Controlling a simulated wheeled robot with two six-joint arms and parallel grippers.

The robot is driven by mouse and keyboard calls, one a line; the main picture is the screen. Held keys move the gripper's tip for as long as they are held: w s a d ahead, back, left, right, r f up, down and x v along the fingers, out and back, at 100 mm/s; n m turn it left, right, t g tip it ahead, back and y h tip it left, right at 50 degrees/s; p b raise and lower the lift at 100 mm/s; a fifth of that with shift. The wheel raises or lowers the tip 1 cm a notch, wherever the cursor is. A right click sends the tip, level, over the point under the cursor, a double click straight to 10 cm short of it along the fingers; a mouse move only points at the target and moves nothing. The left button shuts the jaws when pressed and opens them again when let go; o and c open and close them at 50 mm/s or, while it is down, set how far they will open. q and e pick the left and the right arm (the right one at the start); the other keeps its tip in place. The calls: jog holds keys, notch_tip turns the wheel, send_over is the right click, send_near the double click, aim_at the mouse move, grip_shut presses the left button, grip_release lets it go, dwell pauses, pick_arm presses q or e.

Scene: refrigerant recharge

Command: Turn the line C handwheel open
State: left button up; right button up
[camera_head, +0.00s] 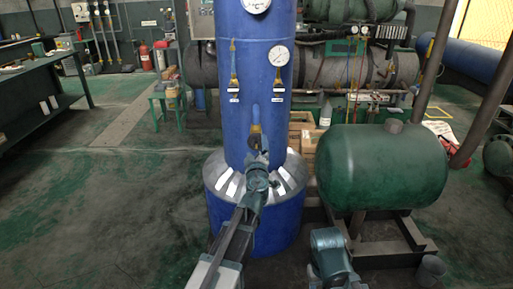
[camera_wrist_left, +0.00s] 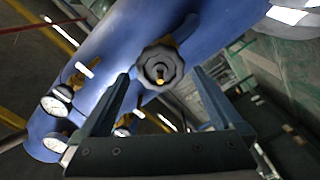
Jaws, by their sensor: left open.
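A dark lobed handwheel (camera_wrist_left: 160,66) with a brass-coloured centre sits on a valve on the blue tank (camera_head: 262,90). In the left wrist view it faces the camera, between the finger ends. My left gripper (camera_head: 256,158) is open in front of the tank's lower middle. In the left wrist view its two fingers (camera_wrist_left: 160,76) stand apart, one on each side of the wheel, with gaps between. I cannot tell whether the tips reach the wheel's depth. In the head view the gripper mostly hides the wheel; the yellow valve body (camera_head: 255,130) shows above it. No line letter is readable.
Two smaller valves with labels (camera_head: 234,84) and a round gauge (camera_head: 278,55) are higher on the blue tank. A green horizontal tank (camera_head: 382,168) stands close on the right. A green workbench (camera_head: 40,85) is at far left, with open floor between.

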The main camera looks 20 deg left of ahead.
pick_arm(q)
jog(key=v, duration=0.5)
jog(key=s+d+m+g+h+p, duration=0.1)
jog(key=s+d+m+g+p, duration=0.4)
jog(key=s, duration=0.4)
jog(key=s+d+m+g+h+p, duration=0.1)
jog(key=s+d+m+g+p, duration=0.3)
jog(key=s+p, duration=0.5)
jog(key=s+d+m+g+h+p, duration=0.1)
jog(key=s+d+m+g+p, duration=0.4)
jog(key=s, duration=0.6)
jog(key=m+g+p, duration=0.2)
jog(key=m+g, duration=0.1)
jog(key=shift+d+f+m+g+h, duration=0.2)
jog(key=shift+d+m+g+h, duration=0.1)
jog(key=shift+d+m+h, duration=0.1)
